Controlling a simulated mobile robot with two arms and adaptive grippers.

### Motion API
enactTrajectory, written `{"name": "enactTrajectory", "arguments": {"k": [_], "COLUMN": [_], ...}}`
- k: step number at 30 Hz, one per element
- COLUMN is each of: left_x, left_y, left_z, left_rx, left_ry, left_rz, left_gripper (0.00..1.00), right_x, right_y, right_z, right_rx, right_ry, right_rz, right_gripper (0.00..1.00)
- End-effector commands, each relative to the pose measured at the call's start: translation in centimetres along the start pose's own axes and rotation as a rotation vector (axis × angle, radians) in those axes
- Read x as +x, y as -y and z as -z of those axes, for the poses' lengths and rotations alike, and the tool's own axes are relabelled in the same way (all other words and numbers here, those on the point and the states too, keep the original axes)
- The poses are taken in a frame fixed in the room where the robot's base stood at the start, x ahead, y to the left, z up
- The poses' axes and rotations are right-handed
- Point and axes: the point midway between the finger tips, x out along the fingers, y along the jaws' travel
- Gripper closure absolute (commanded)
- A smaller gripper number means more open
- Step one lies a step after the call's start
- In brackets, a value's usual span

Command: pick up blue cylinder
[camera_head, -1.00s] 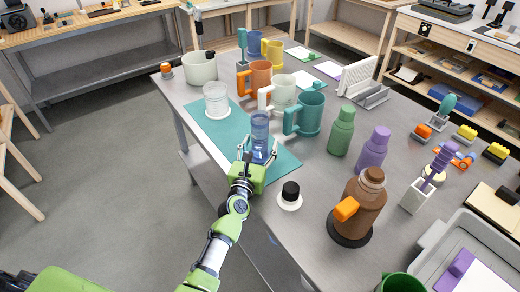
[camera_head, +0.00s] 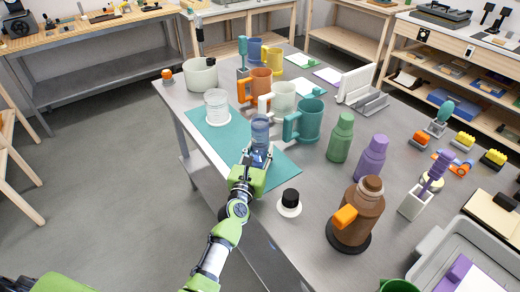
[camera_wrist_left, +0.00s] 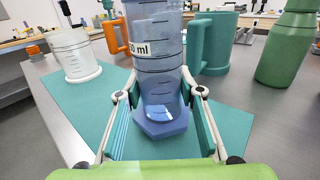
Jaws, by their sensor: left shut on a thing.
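The blue cylinder (camera_head: 260,132) is a clear, graduated blue measuring cylinder with a hexagonal foot. It stands upright over the teal mat (camera_head: 285,165) in the head view. In the left wrist view the cylinder (camera_wrist_left: 157,60) fills the middle, with its foot low between the fingers. My left gripper (camera_head: 256,160) reaches it from the near side. Its fingers (camera_wrist_left: 160,97) are shut on the lower part of the cylinder, just above the foot. I cannot tell whether the foot touches the mat. My right gripper is not in view.
A clear beaker (camera_head: 216,106) on a white base stands left of the cylinder. A teal mug (camera_head: 308,121) stands close to its right, and a green bottle (camera_head: 341,138) farther right. A white cap-like piece (camera_head: 289,207) with a black top lies near the table's front edge.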

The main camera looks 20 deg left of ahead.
Motion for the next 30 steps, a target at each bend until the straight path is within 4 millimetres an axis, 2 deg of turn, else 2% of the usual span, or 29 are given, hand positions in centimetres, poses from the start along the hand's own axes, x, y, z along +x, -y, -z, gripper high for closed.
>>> {"name": "enactTrajectory", "arguments": {"k": [1,3,13,18,21,24,30], "left_x": [0.0,0.0,-5.2,-9.5,-11.3,-12.6,-13.7], "left_y": [0.0,0.0,-0.9,-1.6,-1.9,-2.1,-2.2], "left_z": [-1.5,-2.6,-8.8,-10.0,-10.7,-11.1,-11.6], "left_rx": [-0.002,-0.002,-0.001,0.001,0.002,0.0,0.0], "left_ry": [0.003,0.003,0.001,0.0,0.001,0.001,0.002], "left_rz": [-0.001,-0.001,-0.001,-0.001,-0.001,0.0,0.0], "left_gripper": [0.93,0.93,0.93,0.93,0.93,0.93,0.93], "right_x": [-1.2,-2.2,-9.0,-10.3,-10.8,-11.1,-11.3], "right_y": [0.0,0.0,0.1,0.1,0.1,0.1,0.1], "right_z": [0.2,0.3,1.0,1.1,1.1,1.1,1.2], "right_rx": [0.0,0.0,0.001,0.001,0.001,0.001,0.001], "right_ry": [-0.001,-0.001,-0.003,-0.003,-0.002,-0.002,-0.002], "right_rz": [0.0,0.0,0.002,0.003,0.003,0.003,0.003], "right_gripper": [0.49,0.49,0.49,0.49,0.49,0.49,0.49]}}
